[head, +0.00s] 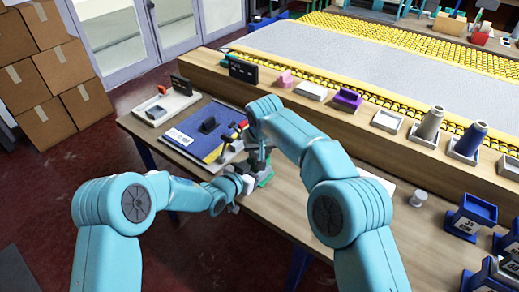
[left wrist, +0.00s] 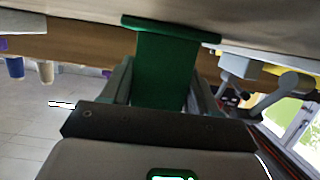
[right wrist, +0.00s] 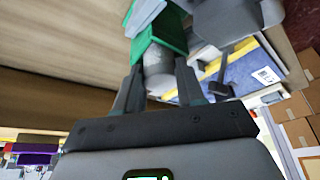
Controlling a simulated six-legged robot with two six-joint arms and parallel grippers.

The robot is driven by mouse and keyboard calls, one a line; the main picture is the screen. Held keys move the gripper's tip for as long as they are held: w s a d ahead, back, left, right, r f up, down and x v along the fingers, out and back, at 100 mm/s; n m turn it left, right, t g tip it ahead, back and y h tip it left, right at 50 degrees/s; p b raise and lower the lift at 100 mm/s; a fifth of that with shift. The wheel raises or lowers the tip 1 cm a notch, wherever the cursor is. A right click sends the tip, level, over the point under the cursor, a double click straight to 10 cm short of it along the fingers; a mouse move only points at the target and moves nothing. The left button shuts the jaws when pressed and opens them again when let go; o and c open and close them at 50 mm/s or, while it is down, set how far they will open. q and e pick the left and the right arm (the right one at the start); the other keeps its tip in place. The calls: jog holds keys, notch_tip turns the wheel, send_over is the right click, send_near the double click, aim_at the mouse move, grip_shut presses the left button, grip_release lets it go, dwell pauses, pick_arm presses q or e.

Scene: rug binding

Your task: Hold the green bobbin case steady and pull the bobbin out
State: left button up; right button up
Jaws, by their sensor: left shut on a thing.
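The green bobbin case (head: 265,180) is held just beyond the table's near edge in the head view. My left gripper (head: 247,183) is shut on it; the left wrist view shows the green case (left wrist: 165,70) between both fingers. My right gripper (head: 259,160) points down over the case from above. In the right wrist view, the grey round bobbin (right wrist: 158,70) sticks out of the green case (right wrist: 158,32) and stands between my right fingers. The fingers look parted around it; contact is not clear. The bobbin is hidden in the head view.
A blue-and-yellow mat (head: 205,132) with small items lies left of my grippers. A tray (head: 165,108) sits farther left. A wooden ledge (head: 310,112) with cones and small boxes runs behind. A white spool (head: 418,197) stands on the right; bare table lies in front.

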jog(key=shift+o, duration=1)
jog(key=shift+c, duration=1.1)
jog(key=shift+r, duration=0.1)
jog(key=shift+w+r, duration=0.1)
jog(key=shift+r, duration=4.05)
pick_arm(q)
jog(key=o, duration=1.3)
